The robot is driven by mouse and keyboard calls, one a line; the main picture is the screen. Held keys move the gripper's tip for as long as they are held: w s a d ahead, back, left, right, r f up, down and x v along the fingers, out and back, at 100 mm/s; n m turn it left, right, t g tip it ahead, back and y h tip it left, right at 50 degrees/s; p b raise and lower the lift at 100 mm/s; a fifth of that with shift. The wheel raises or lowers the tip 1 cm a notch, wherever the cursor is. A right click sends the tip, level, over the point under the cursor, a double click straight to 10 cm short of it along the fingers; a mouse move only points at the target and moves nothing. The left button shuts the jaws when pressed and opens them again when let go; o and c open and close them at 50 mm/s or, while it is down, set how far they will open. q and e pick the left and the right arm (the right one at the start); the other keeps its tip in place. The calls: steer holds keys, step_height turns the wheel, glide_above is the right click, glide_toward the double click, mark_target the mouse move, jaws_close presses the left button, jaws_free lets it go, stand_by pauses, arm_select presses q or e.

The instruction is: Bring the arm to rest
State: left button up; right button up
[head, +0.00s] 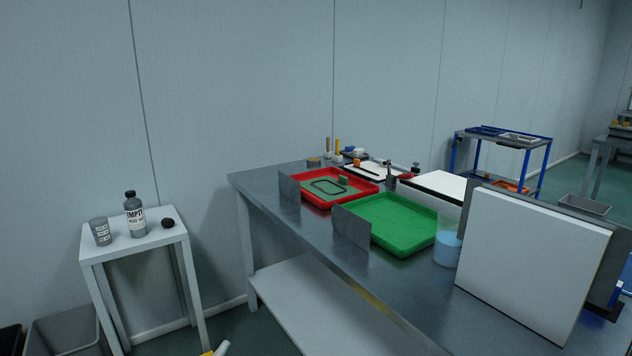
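Neither of my grippers shows in the head view, and no arm can be made out for certain. A large white panel (530,265) stands upright at the right end of the grey metal workbench (312,245), with a dark grey plate (607,240) behind it. What lies behind the panel is hidden.
The bench holds a red tray (366,194), a green tray (398,226), small upright grey plates (351,228) and a beaker of blue liquid (447,248). A white side table (128,246) at left carries a bottle (135,216) and a cup (101,231). Floor shows between them.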

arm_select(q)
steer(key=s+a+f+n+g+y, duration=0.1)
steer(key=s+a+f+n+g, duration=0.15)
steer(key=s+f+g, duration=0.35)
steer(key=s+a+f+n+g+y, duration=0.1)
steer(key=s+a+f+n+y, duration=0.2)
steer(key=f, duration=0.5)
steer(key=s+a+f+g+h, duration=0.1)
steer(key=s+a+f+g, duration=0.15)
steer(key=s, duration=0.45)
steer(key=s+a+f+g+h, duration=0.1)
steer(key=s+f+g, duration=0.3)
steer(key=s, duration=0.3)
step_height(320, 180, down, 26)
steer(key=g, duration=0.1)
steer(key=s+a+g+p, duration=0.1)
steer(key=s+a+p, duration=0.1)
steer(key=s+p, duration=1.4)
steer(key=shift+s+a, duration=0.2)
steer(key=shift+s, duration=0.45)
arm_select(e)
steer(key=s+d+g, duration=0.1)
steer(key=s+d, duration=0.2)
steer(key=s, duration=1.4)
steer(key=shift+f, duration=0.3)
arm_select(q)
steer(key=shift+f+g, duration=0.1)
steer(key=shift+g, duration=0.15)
